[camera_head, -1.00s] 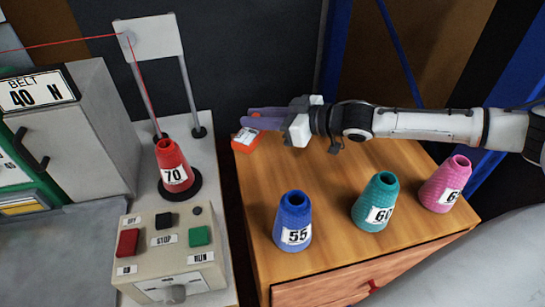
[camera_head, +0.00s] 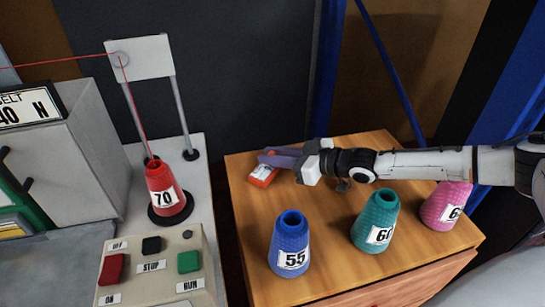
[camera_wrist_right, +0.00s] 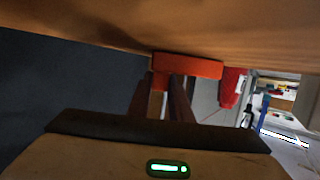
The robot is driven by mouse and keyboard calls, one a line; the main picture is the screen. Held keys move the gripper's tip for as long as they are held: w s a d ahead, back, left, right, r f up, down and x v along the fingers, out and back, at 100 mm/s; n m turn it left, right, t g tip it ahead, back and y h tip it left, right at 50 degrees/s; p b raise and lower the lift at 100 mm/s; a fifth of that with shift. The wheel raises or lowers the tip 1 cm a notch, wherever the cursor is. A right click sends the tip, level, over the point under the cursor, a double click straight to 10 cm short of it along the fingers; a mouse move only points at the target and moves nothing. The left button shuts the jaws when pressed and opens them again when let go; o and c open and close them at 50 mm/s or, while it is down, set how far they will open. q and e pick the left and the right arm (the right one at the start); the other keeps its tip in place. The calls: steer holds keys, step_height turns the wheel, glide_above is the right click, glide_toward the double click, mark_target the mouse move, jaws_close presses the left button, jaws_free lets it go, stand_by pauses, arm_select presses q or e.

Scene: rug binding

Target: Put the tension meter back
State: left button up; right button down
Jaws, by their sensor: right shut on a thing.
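The tension meter (camera_head: 263,176) is a small orange-red device with a pale face, at the back left of the wooden cabinet top (camera_head: 335,205). My right gripper (camera_head: 270,158) reaches in from the right and is shut on it. In the right wrist view the orange meter (camera_wrist_right: 188,67) sits at the fingertips, close to the wooden surface; I cannot tell whether it touches it. The fingers hide part of the meter. My left gripper is not in view.
Blue (camera_head: 290,245), teal (camera_head: 375,220) and pink (camera_head: 446,205) thread cones stand along the cabinet's front and right. A red cone (camera_head: 164,192) stands on the machine at left, above a button box (camera_head: 160,268). The cabinet top's middle is clear.

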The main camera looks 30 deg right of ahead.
steer(key=shift+f, duration=0.1)
steer(key=c, duration=1.6)
jaws_free()
steer(key=shift+s+d+r, duration=0.1)
steer(key=shift+r, duration=0.1)
steer(key=v, duration=1.1)
steer(key=shift+s+d+r, duration=0.1)
steer(key=shift+s+r, duration=0.1)
steer(key=shift+s, duration=0.1)
